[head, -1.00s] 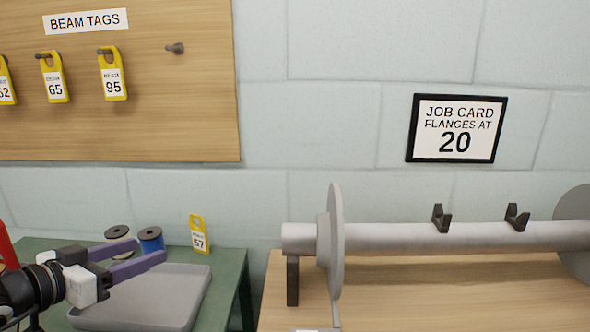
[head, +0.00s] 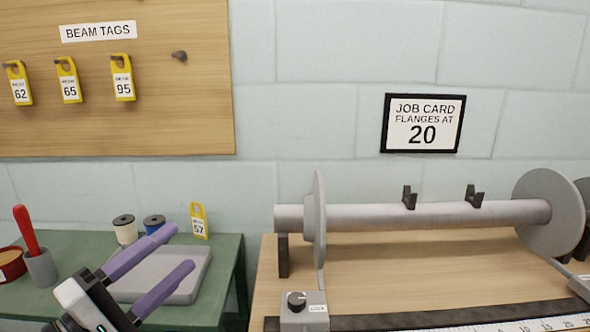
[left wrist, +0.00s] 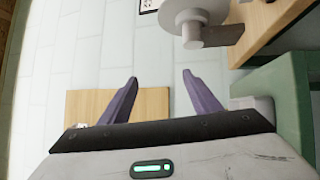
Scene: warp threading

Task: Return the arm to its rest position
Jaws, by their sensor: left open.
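My left gripper (head: 168,262) is open and empty in the head view, with its two purple fingers apart. It is raised in front of the green table (head: 215,300), partly covering the grey tray (head: 190,285). In the left wrist view its fingers (left wrist: 160,95) are spread with nothing between them; the wall shows beyond. My right gripper is not in view.
A beam (head: 370,215) with round flanges (head: 548,212) lies over the wooden bench (head: 400,258) at right. Spools (head: 125,228), a yellow tag (head: 198,220) and a cup with a red-handled tool (head: 40,266) stand on the green table. Yellow tags (head: 70,80) hang on the board.

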